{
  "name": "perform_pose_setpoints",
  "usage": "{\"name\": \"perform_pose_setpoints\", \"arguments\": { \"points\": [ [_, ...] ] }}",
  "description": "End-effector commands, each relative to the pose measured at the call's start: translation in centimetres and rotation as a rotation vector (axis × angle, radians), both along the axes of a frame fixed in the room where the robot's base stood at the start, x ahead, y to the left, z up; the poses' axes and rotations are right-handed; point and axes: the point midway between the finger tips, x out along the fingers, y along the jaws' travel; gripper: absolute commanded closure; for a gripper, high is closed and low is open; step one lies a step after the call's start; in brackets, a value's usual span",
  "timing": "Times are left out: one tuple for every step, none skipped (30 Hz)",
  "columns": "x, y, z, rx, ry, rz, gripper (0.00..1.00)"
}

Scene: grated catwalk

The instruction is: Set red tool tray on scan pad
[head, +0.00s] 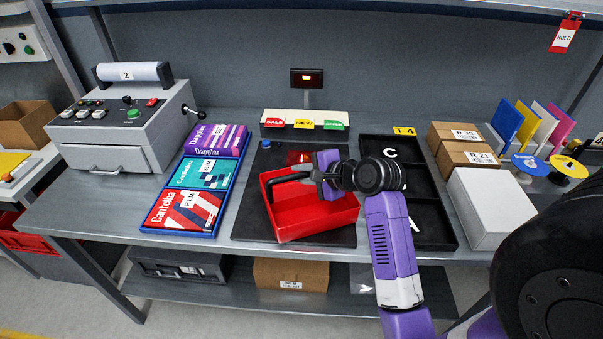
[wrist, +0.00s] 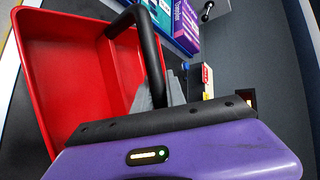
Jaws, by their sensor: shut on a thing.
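The red tool tray (head: 310,222) is an open, empty-looking box with a black bar handle. It also shows large at the left of the wrist view (wrist: 62,62). My gripper (head: 314,176) is shut on the tray's black handle, and the fingers show on it in the wrist view (wrist: 158,95). The tray is over the dark flat pad (head: 248,217) at the middle of the bench, which seems to be the scan pad. The tray sits slightly turned and hides much of the pad. I cannot tell whether its bottom touches the pad.
A blue tray of film boxes (head: 184,205) lies close on the left, beside a grey machine (head: 126,118). A black lettered bin (head: 432,222) is close on the right, then cardboard boxes (head: 468,157) and a white box (head: 492,205). A small display (head: 306,78) and coloured tabs stand behind.

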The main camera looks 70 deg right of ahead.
Motion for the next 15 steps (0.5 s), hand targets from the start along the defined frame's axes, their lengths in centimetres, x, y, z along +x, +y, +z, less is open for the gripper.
{"name": "perform_pose_setpoints", "arguments": {
  "points": [
    [0.03,-0.04,0.17,-0.003,-0.003,0.000,1.00],
    [0.03,-0.04,0.13,-0.003,-0.003,0.000,1.00],
    [-0.01,0.00,-0.09,0.000,0.000,0.000,0.82],
    [-0.01,-0.01,-0.06,0.000,0.000,0.000,0.76],
    [-0.01,-0.01,-0.06,0.000,0.000,0.000,0.70],
    [-0.01,-0.01,-0.06,0.000,0.000,-0.001,0.62],
    [-0.01,-0.01,-0.06,0.000,0.000,0.000,0.62],
    [-0.01,-0.02,-0.05,0.000,0.000,-0.001,0.62],
    [-0.01,-0.02,-0.05,0.000,0.000,-0.001,0.62],
    [-0.01,-0.02,-0.05,0.000,0.000,-0.001,0.62],
    [-0.01,-0.02,-0.05,0.000,0.000,-0.001,0.62],
    [-0.01,-0.02,-0.05,0.000,0.000,-0.001,0.62],
    [-0.01,-0.02,-0.05,0.000,0.000,-0.001,0.62],
    [-0.01,-0.02,-0.04,0.000,0.000,-0.001,0.62],
    [-0.01,-0.03,-0.01,0.000,0.000,-0.001,0.62]
  ]
}}
